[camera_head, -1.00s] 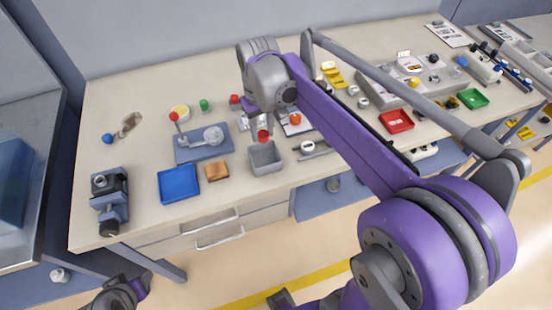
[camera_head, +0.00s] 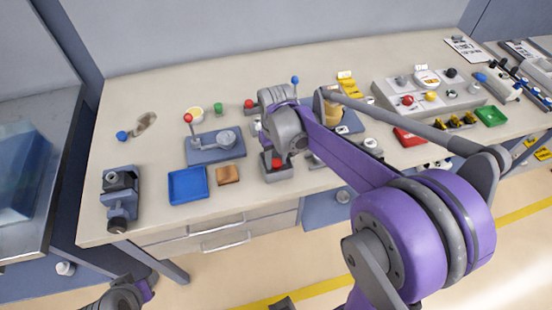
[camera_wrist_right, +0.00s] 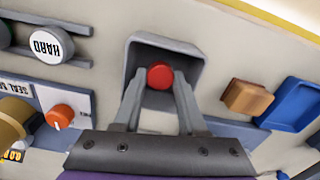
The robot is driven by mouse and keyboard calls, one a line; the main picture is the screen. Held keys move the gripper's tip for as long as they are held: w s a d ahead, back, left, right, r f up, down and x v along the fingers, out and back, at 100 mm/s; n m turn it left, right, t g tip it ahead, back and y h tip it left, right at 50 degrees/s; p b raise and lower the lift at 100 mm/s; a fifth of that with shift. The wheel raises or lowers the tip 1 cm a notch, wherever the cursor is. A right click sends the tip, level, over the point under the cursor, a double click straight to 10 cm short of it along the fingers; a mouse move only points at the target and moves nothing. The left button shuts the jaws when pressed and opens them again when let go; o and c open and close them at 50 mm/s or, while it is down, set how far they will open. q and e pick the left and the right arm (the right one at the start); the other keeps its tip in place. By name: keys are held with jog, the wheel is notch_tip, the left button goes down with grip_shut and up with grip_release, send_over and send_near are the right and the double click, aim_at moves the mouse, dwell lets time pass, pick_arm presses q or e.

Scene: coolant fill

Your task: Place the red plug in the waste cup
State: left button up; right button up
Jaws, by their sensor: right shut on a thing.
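The waste cup is a small grey square open box (camera_head: 280,175) near the front edge of the bench. In the right wrist view its wall (camera_wrist_right: 192,48) frames the fingertips. My right gripper (camera_wrist_right: 160,78) is shut on the red plug (camera_wrist_right: 160,74), a round red piece between the fingertips. The plug also shows in the head view (camera_head: 276,163), at the cup's mouth. How deep it sits, and whether it touches the cup, I cannot tell. My right gripper hides part of the cup.
A wooden block (camera_head: 228,174) and a blue tray (camera_head: 187,185) lie left of the cup. A blue-grey fixture with a red-knobbed lever (camera_head: 214,147) stands behind them. A round part marked HARD (camera_wrist_right: 52,45) sits on rails beside the cup in the wrist view.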

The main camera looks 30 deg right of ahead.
aim_at(276, 162)
jog(key=shift+f, duration=0.15)
jog(key=o, duration=0.8)
jog(key=shift+c, duration=0.2)
notch_tip(276, 162, up, 12)
jog(key=s+a+f+t, duration=0.2)
jog(key=s+a+f, duration=0.1)
jog(key=s+f, duration=0.2)
jog(key=s+a+f+n+t, duration=0.1)
jog(key=s+a+f+t, duration=0.2)
jog(key=s, duration=0.7)
notch_tip(276, 162, down, 2)
jog(key=shift+a+f+t+p, duration=0.2)
jog(key=shift+a+t+p, duration=0.1)
jog(key=shift+a, duration=0.1)
